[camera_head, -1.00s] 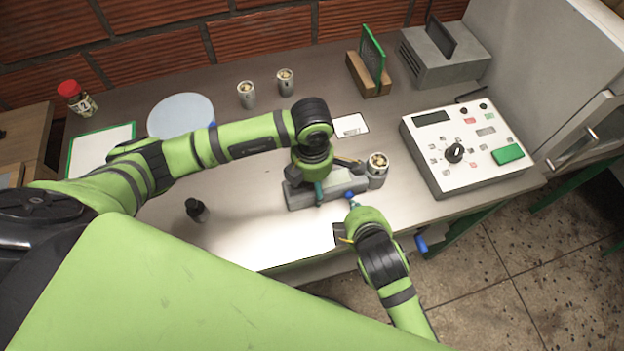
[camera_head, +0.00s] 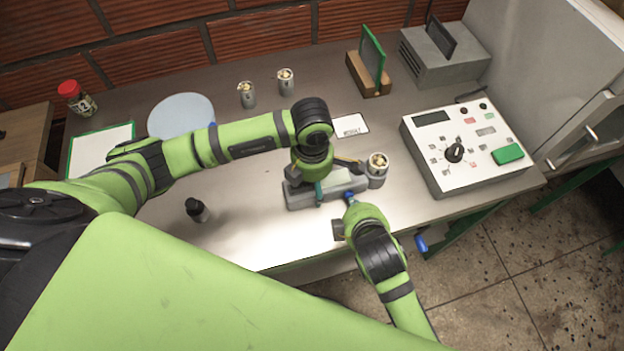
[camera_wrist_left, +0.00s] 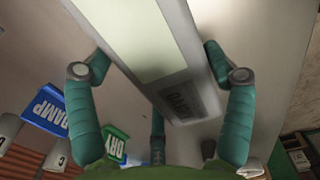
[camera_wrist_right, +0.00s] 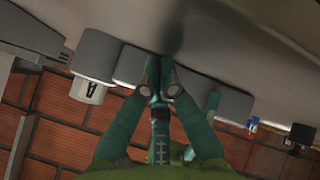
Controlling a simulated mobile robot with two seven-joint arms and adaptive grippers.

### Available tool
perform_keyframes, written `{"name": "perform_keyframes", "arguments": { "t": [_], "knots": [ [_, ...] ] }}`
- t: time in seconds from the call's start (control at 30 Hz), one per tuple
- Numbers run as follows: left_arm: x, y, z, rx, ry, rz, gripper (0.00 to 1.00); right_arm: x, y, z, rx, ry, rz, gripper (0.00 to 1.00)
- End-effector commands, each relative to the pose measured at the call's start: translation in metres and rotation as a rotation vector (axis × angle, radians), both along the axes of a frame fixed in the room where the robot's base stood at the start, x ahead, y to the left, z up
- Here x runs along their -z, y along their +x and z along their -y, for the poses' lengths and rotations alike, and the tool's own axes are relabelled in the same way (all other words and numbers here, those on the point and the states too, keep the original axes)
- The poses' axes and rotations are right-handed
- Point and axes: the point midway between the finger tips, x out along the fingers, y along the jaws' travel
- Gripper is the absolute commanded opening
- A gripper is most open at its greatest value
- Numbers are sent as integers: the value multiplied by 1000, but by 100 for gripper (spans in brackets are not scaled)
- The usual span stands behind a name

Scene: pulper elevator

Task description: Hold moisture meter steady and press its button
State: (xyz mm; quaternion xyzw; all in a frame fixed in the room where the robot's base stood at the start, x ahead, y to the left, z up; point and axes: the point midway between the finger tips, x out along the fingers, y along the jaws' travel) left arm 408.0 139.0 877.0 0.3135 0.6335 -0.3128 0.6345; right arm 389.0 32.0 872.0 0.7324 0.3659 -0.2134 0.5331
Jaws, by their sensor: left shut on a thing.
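The grey moisture meter (camera_head: 298,200) lies on the bench, with a pale top panel. My left gripper (camera_head: 319,188) comes down over it and is shut on its body. My right gripper (camera_head: 348,198) is at the meter's front edge, right of the left gripper. In the right wrist view its fingers (camera_wrist_right: 157,75) are together and empty, tips by a grey surface; contact is unclear. The button is not clearly visible.
A filled cup (camera_head: 377,174) stands at the meter's right end. A RESULT card (camera_head: 351,127) lies behind it. A control box (camera_head: 470,175) stands at right, a small dark-capped bottle (camera_head: 197,212) at front left. Two filled cups (camera_head: 247,98) (camera_head: 286,86) stand farther back.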

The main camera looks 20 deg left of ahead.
Motion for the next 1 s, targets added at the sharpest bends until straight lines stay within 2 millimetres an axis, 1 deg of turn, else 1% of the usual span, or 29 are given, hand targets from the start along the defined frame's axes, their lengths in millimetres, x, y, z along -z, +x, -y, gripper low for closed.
{"name": "perform_keyframes", "arguments": {
  "t": [0.03,0.27,0.6,0.9,1.0],
  "knots": [
    [4,-4,-1,3,4,-12,33,0,1,-1,0,1,1,0],
    [4,-4,-1,3,4,-12,33,0,0,0,0,1,1,0],
    [4,-4,-1,3,4,-11,33,0,-12,9,0,1,1,0],
    [4,-4,-1,3,4,-11,33,0,-13,10,0,1,1,0],
    [4,-4,-1,3,4,-11,33,1,-18,14,0,-1,1,0]
  ]
}}
